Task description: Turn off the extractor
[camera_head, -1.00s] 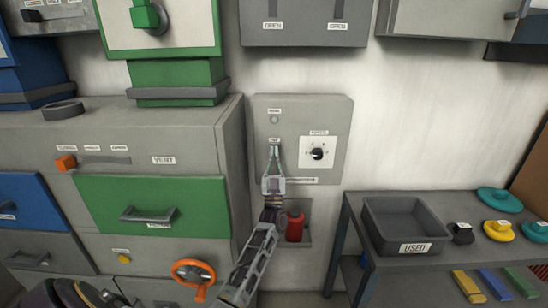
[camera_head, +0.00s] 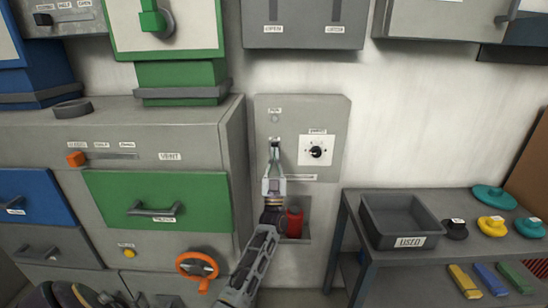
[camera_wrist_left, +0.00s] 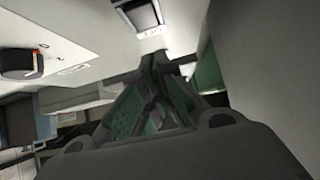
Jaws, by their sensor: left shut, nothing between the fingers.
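The extractor panel (camera_head: 335,108) is a grey plate on the pale wall. It carries a small round grey lamp (camera_head: 275,118), a small switch (camera_head: 275,143) below it, and a black knob (camera_head: 316,152) on a white square plate to the right. My left gripper (camera_head: 274,151) is shut and empty, pointing up with its tips just under the switch. I cannot tell whether they touch it. In the left wrist view the switch (camera_wrist_left: 140,14) is a dark-framed block beyond the fingertips, and the knob (camera_wrist_left: 20,63) is at the left. My right gripper is not in view.
A grey cabinet (camera_head: 140,115) with a green drawer (camera_head: 158,190) and an orange valve wheel (camera_head: 197,268) stands close on the left. A red cylinder (camera_head: 295,222) sits in a recess below the panel. A side table (camera_head: 350,215) with a used tray (camera_head: 400,222) is at the right.

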